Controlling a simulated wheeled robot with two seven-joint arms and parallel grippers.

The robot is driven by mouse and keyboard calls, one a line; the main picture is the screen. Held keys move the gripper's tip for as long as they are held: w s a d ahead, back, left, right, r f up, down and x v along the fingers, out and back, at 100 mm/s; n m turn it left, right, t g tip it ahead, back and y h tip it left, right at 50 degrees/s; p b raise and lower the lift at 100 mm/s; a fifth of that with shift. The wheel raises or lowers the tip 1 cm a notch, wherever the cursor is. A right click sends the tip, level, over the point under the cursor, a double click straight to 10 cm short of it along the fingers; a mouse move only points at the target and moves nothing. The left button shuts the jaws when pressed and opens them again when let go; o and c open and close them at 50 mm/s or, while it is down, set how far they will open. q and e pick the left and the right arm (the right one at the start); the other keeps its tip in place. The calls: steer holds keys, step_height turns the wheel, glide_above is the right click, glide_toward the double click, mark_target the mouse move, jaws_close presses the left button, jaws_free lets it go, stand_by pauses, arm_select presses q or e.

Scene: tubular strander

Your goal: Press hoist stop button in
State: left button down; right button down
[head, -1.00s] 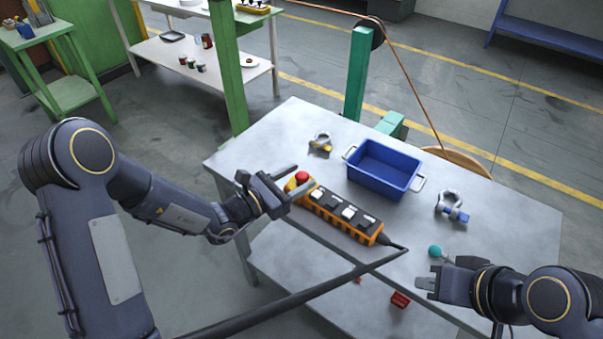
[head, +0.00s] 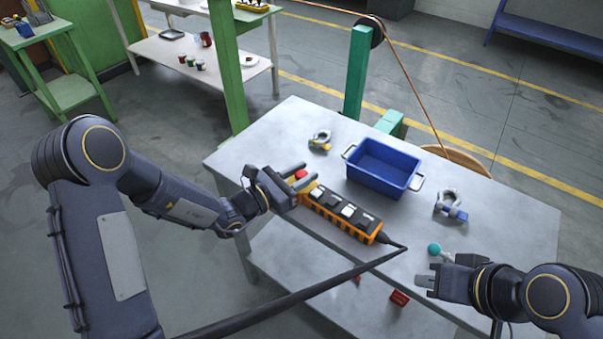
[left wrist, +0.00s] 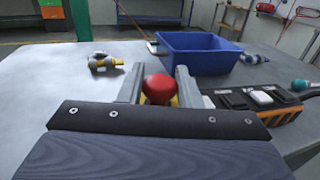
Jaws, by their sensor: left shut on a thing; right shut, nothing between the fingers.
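The hoist pendant (head: 338,213), orange and black with white and dark keys, lies on the grey table. Its red stop button (head: 300,175) is at the end by my left gripper (head: 292,182). In the left wrist view the red button (left wrist: 159,88) sits between the two fingers of my left gripper (left wrist: 158,85), and the pendant (left wrist: 262,103) extends to the right. The left gripper is shut on the button end; how far the button is pressed cannot be told. My right gripper (head: 430,280) is shut and empty near the table's front right edge.
A blue bin (head: 383,168) stands behind the pendant. Shackles lie on the table, one at the back left (head: 320,140) and one at the right (head: 450,204). A teal-ended item (head: 434,249) lies near my right gripper. A black cable runs from the pendant's right end.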

arm_select(q)
steer(key=shift+f+b, duration=0.65)
steer(key=shift+b, duration=0.15)
steer(key=shift+s+r, duration=0.1)
steer(key=c, duration=1.1)
jaws_free()
steer(key=shift+o, duration=0.2)
steer(key=v, duration=0.7)
steer(key=shift+s+a+b, duration=0.2)
steer(key=shift+a+b, duration=0.15)
steer(key=shift+b, duration=0.05)
